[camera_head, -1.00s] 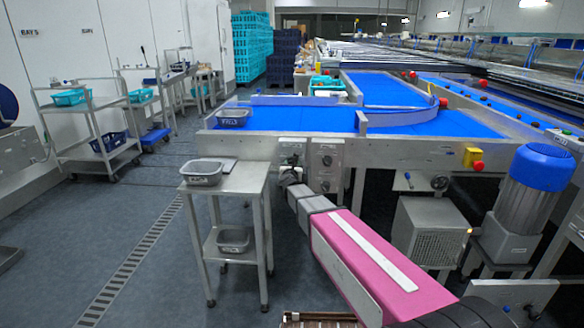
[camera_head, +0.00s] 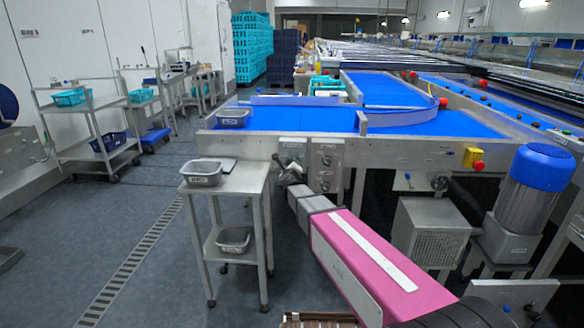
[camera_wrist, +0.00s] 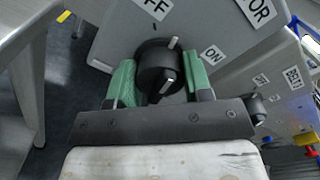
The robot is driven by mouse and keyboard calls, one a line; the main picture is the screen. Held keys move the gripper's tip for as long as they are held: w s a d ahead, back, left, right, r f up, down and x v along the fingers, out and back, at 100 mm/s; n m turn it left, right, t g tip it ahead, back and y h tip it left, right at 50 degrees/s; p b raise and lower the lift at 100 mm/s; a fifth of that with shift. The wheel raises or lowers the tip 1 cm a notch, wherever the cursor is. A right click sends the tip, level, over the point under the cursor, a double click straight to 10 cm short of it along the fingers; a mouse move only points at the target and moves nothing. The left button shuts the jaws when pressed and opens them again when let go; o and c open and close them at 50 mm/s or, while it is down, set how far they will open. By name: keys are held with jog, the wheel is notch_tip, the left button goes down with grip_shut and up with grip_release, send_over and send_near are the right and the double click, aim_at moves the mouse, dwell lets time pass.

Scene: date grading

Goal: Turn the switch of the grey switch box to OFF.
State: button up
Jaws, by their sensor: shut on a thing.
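In the wrist view the grey switch box (camera_wrist: 112,38) fills the upper middle, with a label ending in "FF" at upper left and an "ON" label to the right. Its black rotary switch (camera_wrist: 158,66) sits between the green fingers of my gripper (camera_wrist: 160,84). The gripper is shut on the switch. A white mark on the switch points up between the two labels; I cannot tell its exact setting. In the head view my gripper (camera_head: 288,172) is at the front of the conveyor frame, where the box is small and partly hidden by it.
A second black knob (camera_wrist: 257,106) is on a panel to the right in the wrist view. A steel trolley (camera_head: 236,183) with grey tubs stands close left of my arm. The conveyor (camera_head: 290,117) is behind, and a blue-topped motor (camera_head: 535,190) is at right. The floor at left is open.

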jog(key=n, duration=0.6)
dwell(0.7)
jog(key=o, duration=0.9)
jog(key=s, duration=1)
jog(key=shift+s+a, duration=0.2)
jog(key=shift+s, duration=0.2)
jog(key=shift+f, duration=0.1)
